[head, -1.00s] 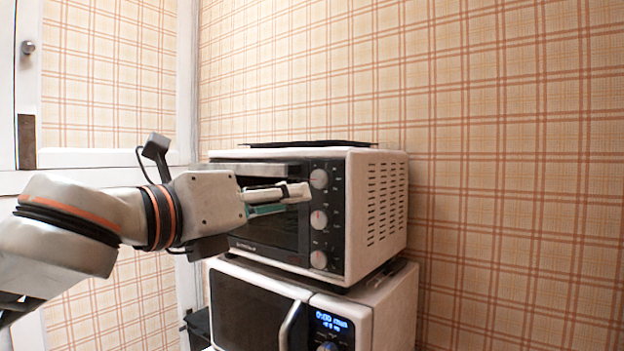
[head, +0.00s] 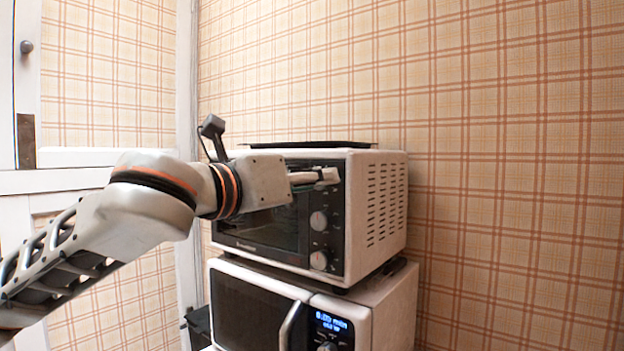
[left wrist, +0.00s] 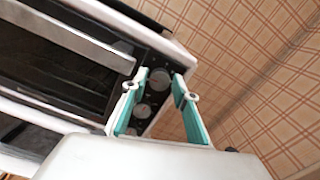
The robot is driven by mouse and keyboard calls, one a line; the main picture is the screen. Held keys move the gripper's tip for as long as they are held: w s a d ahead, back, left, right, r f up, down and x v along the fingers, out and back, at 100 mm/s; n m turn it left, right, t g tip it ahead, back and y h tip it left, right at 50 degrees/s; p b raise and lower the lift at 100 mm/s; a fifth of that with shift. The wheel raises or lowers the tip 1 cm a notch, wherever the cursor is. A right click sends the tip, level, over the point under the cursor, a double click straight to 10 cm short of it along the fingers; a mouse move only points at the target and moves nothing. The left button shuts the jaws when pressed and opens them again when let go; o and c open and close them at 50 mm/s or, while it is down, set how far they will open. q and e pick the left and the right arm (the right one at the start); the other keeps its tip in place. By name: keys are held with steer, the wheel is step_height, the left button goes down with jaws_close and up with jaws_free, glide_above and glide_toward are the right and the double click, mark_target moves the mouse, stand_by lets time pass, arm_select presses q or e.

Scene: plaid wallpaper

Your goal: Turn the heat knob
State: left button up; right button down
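A white toaster oven (head: 376,205) has a dark front panel with a column of three round knobs. The middle knob (head: 318,220) and the bottom knob (head: 319,260) show in the head view; the top knob is hidden behind my left gripper (head: 326,177). In the left wrist view the fingers of my left gripper (left wrist: 159,86) are apart, with the top knob (left wrist: 160,79) seen between their tips. I cannot tell whether they touch it. I cannot read which knob is labelled for heat. My right gripper is not in view.
The oven stands on a white microwave (head: 384,308) with a blue display (head: 331,322). A dark flat tray (head: 310,144) lies on top of the oven. Plaid wall is behind; the space right of the oven is clear.

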arm_select(q)
jaws_close()
